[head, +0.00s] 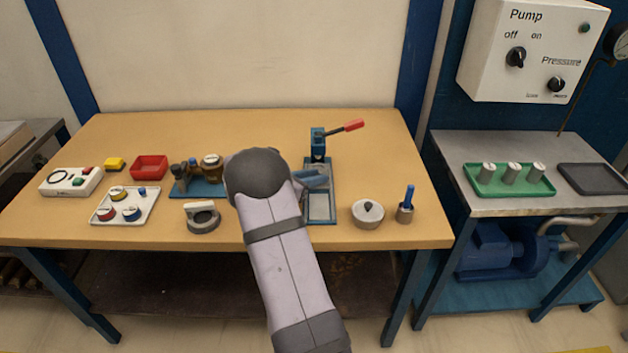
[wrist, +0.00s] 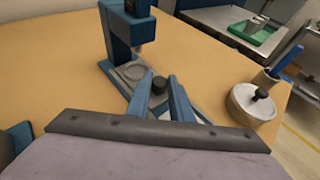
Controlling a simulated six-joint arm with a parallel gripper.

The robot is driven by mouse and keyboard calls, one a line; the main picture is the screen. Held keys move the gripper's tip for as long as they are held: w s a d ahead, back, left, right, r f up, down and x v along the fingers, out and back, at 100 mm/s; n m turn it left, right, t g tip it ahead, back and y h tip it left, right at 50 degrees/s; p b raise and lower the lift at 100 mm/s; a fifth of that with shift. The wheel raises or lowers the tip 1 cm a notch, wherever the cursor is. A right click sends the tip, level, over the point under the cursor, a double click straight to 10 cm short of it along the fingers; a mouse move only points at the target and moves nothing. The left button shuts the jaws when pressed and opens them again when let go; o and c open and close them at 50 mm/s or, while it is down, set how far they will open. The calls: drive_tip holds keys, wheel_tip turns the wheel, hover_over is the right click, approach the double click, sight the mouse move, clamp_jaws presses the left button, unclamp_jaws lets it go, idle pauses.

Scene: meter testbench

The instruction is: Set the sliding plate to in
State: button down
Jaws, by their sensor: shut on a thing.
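The press (head: 318,146) is a blue column on a blue base, with a lever ending in a red grip. In the wrist view its column (wrist: 118,38) stands at the upper middle. The grey sliding plate (wrist: 122,72) has a round seat close to the foot of the column, around the area below the ram. A black knob (wrist: 159,85) stands at its near end. My gripper (wrist: 161,84) has its blue fingers shut on this knob. In the head view my gripper (head: 314,178) is over the press base, and my arm partly hides that area.
A round lidded pot (head: 367,213) and a cup with a blue-handled tool (head: 405,210) stand right of the press. Left of my arm are a blue fixture (head: 196,187), a grey ring-shaped part (head: 202,217), a white tray (head: 146,211) and a red bin (head: 149,166). The back of the table is clear.

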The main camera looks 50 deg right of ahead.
drive_tip(key=shift+w+d+r, duration=0.1)
drive_tip(key=shift+w+r, duration=0.1)
drive_tip(key=c, duration=1.9)
unclamp_jaws()
drive_tip(key=o, duration=0.3)
drive_tip(key=shift+d+f, duration=0.1)
drive_tip(key=shift+f, duration=0.05)
drive_tip(key=shift+b+v, duration=0.45)
drive_tip(key=shift+v, duration=3.3)
drive_tip(key=s+a+r+m+y+p, duration=0.1)
drive_tip(key=s+a+m+y+p, duration=0.3)
drive_tip(key=a, duration=0.7)
drive_tip(key=s+a+r+m+y+p, duration=0.2)
drive_tip(key=s+a+m+y+p, duration=0.2)
drive_tip(key=s+a+m, duration=0.4)
drive_tip(key=s+a+r+m+y+p, duration=0.2)
drive_tip(key=s+a+m+y+p, duration=0.2)
drive_tip(key=s+a, duration=0.4)
drive_tip(key=shift+s+a+m+y+p, duration=0.15)
drive_tip(key=shift+a+m+y, duration=0.3)
drive_tip(key=shift+a, duration=1.3)
drive_tip(key=shift+s+a+m+y+p, duration=0.1)
drive_tip(key=shift+a+m+y+p, duration=0.3)
drive_tip(key=shift+a, duration=1.35)
